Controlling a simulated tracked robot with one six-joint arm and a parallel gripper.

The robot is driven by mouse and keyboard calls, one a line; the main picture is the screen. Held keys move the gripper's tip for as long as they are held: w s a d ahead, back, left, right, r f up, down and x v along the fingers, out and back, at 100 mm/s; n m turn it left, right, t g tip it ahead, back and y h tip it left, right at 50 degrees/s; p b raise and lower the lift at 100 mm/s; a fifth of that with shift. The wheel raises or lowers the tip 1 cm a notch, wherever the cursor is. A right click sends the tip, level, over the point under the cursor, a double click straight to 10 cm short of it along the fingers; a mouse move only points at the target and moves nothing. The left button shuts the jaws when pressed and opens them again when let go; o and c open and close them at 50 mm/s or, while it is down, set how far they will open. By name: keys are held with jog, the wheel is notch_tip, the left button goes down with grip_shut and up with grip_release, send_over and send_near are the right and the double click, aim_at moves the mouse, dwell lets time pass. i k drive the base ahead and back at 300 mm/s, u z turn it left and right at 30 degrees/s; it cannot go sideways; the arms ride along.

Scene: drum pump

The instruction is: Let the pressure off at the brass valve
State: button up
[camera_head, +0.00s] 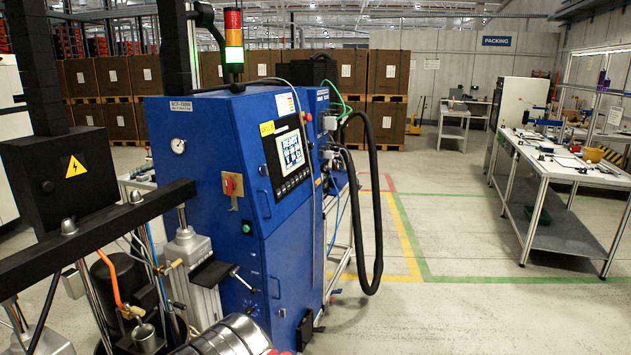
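A small brass-coloured fitting (132,312) shows at the lower left, at the lower end of an orange hose or handle (108,277). Another small brass-coloured piece (173,265) sits beside the grey cylinder (188,250) of the drum pump. I cannot tell for sure which of them is the brass valve, or how its handle stands. A pressure gauge (178,146) with a white dial is on the blue cabinet (205,190); its reading is too small to tell. My gripper is not in view.
The pump's black crossbeam (100,225) and black box with a warning sign (75,170) crowd the left side. A thick black hose (377,220) loops beside the cabinet. Floor (455,235) is clear between it and the workbench (560,170) at right.

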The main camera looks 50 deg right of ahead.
aim_at(135, 310)
jog(key=k, duration=1.1)
jog(key=z, duration=1.35)
jog(key=i, duration=1.65)
